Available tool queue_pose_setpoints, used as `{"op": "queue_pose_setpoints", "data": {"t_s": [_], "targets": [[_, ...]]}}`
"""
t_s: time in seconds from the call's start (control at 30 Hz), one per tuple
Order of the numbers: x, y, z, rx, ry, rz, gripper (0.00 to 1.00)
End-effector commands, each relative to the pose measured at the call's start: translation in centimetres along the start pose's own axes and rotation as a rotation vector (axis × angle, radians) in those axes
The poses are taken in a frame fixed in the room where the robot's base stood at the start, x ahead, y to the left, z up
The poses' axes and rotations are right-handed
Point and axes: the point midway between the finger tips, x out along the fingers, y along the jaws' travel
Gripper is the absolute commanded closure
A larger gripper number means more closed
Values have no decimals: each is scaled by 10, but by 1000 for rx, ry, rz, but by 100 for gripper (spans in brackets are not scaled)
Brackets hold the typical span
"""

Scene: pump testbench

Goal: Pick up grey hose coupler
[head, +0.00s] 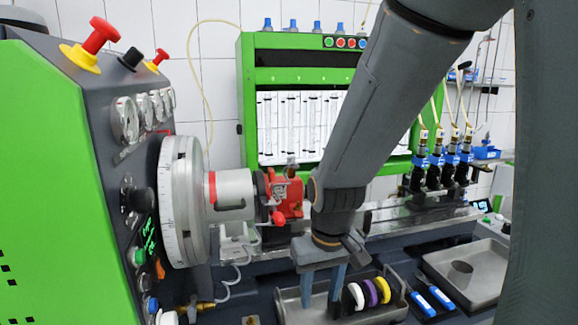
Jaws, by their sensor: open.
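My gripper (322,291) points down over the left part of a small grey metal tray (384,316), with its two blue-grey fingers apart. A white ring-shaped coupler (356,296), a purple one (370,292) and a yellow one (383,290) stand in a row in this tray, just right of the fingers. I cannot clearly make out a grey coupler among them; the space between and behind the fingers is partly hidden. I cannot tell whether the fingers touch anything.
Two blue-and-white tools (432,299) lie between the trays. The green test bench with a large metal disc (178,200) stands at left, and a red clamp (289,197) is behind my gripper.

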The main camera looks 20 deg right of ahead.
Motion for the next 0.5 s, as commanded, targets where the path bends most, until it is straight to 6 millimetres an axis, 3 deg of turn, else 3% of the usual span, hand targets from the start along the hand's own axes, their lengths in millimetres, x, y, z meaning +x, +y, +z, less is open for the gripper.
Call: {"op": "queue_pose_setpoints", "data": {"t_s": [0.03,0.2,0.37,0.5], "targets": [[-7,3,-26,-25,12,-7,59],[-47,14,-116,-162,46,-49,59],[-89,24,-181,-293,85,-90,59],[-136,34,-236,-436,136,-130,59]]}}
